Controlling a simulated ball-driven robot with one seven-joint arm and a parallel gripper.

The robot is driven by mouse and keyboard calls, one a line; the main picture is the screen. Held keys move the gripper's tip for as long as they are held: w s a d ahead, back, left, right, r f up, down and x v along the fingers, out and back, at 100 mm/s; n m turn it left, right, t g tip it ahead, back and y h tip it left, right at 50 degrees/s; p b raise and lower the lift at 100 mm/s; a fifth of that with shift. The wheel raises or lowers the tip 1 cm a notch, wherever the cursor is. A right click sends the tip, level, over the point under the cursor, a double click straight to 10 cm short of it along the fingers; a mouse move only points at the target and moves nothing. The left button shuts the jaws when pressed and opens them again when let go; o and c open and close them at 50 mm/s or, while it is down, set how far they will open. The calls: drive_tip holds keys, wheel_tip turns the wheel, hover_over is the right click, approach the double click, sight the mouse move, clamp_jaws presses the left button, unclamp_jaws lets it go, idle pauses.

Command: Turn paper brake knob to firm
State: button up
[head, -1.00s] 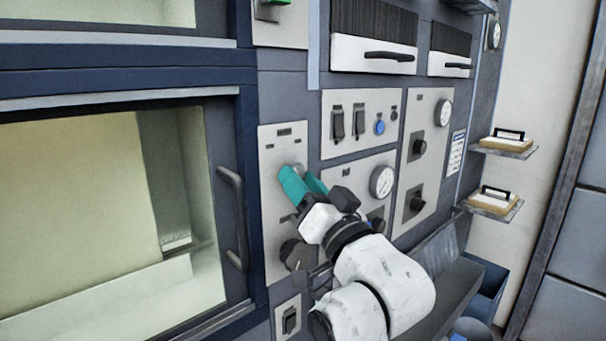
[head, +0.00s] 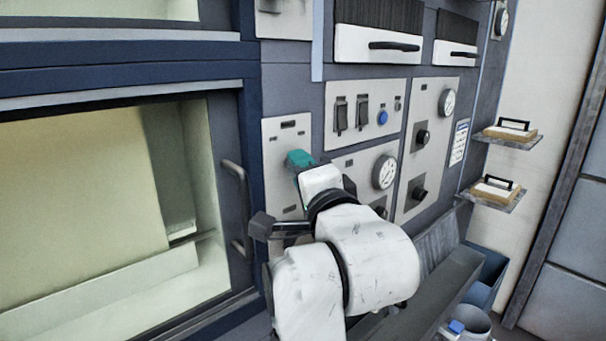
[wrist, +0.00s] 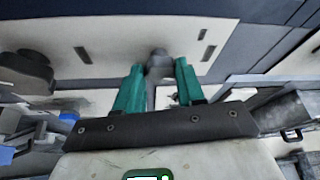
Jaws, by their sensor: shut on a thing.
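A pale panel (head: 283,190) carries dark label strips, too small to read. My gripper (wrist: 158,66) has two teal fingers, one on each side of a small grey knob (wrist: 158,54) on the panel, and is shut on it. I cannot read whether this is the paper brake knob, nor its setting. In the head view my gripper (head: 300,160) is against the upper part of that panel, and the knob is hidden behind it. A larger dark knob (wrist: 28,68) shows to the left in the wrist view.
A glazed oven door with a dark handle (head: 236,205) stands left of the panel. To the right are a switch panel (head: 365,140), a dial gauge (head: 384,172) and a panel with two dark knobs (head: 422,136). A sloped grey trough (head: 445,270) lies below.

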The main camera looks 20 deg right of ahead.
drive_tip(key=shift+r+m+g, duration=0.15)
drive_tip(key=shift+m+g, duration=0.75)
drive_tip(key=shift+m, duration=1.1)
drive_tip(key=o, duration=1)
drive_tip(key=shift+o, duration=0.2)
drive_tip(key=s+b, duration=0.2)
drive_tip(key=s, duration=0.8)
drive_tip(key=shift+s+a+r, duration=0.35)
drive_tip(key=shift+r, duration=0.05)
